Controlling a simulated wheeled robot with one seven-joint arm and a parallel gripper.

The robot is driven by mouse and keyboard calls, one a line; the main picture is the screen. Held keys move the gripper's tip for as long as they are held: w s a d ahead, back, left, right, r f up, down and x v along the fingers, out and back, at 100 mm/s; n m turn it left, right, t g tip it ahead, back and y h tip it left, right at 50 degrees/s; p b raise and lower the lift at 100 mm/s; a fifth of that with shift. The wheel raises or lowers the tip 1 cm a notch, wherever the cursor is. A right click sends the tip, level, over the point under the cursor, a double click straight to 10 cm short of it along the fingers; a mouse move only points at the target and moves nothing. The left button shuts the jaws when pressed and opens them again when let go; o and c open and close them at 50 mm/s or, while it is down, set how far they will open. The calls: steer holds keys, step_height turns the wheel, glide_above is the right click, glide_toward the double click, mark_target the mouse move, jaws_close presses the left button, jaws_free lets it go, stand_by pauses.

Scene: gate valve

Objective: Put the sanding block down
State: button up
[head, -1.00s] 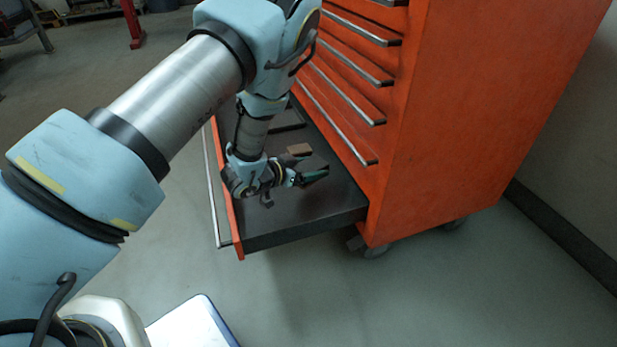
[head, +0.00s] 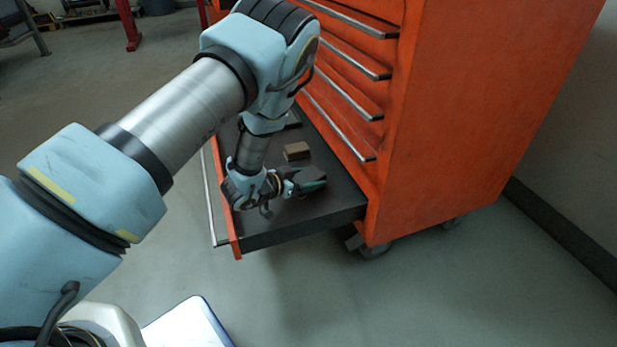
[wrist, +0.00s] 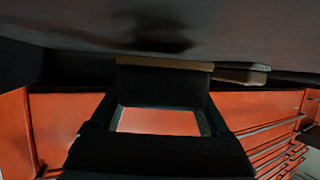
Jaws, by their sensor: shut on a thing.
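My gripper (head: 308,183) is shut on a dark block, which I take as the sanding block (head: 310,174). It is low over the open bottom drawer (head: 290,228) of the orange cabinet. In the wrist view, which looks inverted, the sanding block (wrist: 162,84) is between the two fingers, black with a thin brown edge towards the drawer floor. It is very close to that floor; I cannot tell whether it touches. A separate brown block (head: 297,150) lies on the drawer floor just behind it, and also shows in the wrist view (wrist: 241,74).
The orange cabinet (head: 480,110) with its shut upper drawers rises close to the right of my gripper. The drawer's orange front panel and metal handle (head: 207,190) are on the left. Dark drawer floor is bare around the blocks, mostly towards the near end.

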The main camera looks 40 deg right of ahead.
mark_target(307, 175)
steer(key=o, duration=1.4)
steer(key=shift+a+f, duration=0.15)
steer(key=shift+f, duration=0.2)
steer(key=shift+c, duration=0.2)
steer(key=shift+r, duration=0.25)
steer(key=p+v, duration=0.1)
steer(key=v, duration=0.2)
steer(key=r+p+v, duration=0.1)
steer(key=p+v, duration=0.1)
steer(key=v, duration=0.1)
steer(key=shift+r, duration=0.1)
steer(key=shift+a+r, duration=0.2)
steer(key=shift+a, duration=0.4)
